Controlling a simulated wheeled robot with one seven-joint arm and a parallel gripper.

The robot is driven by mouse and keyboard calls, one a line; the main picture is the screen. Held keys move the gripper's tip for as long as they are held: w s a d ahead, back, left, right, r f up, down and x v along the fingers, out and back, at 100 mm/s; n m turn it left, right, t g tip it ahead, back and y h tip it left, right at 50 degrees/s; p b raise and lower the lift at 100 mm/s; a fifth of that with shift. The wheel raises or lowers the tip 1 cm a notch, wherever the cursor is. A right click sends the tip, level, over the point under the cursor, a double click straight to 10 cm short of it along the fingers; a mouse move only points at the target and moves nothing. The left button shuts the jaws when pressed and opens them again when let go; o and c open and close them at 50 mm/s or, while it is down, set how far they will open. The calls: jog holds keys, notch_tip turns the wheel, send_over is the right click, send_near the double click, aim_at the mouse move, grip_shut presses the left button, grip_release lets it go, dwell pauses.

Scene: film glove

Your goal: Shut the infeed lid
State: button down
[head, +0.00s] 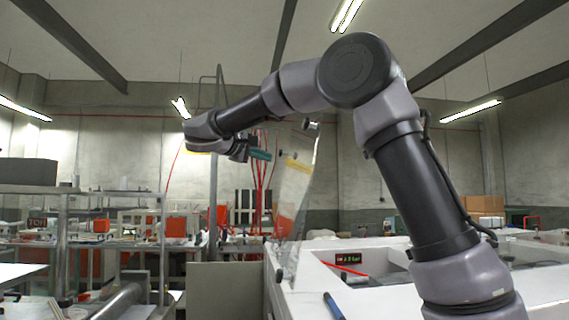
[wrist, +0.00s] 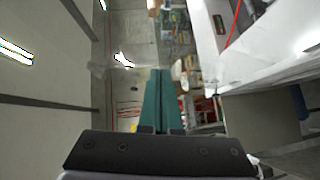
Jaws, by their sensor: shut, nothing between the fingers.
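The infeed lid (head: 297,185) looks like a clear panel with a yellow label. It stands raised and slightly tilted at the left end of the white machine (head: 330,285), so it is open. A dark knob-like part (head: 311,126) shows near its top edge. My gripper (head: 262,155) has teal fingers and is just left of the lid's upper part in the head view; I cannot tell whether they touch. In the wrist view my gripper (wrist: 161,75) is shut and empty. I cannot clearly make out the lid there.
A lit display (head: 348,257) and a blue pen-like object (head: 333,306) are on the white machine. A metal-framed bench (head: 63,240) with clutter stands at the left. A thin upright post (head: 214,160) stands behind my gripper. Cardboard boxes (head: 484,207) are at the back right.

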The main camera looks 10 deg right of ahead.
aim_at(302, 167)
jog(key=x, duration=0.3)
jog(key=s+d+x, duration=0.1)
jog(key=x, duration=0.7)
jog(key=shift+s+d+f, duration=0.2)
jog(key=shift+s+d, duration=0.05)
jog(key=shift+d, duration=0.25)
jog(key=shift+d+f, duration=0.15)
jog(key=shift+d, duration=0.25)
jog(key=shift+d, duration=0.1)
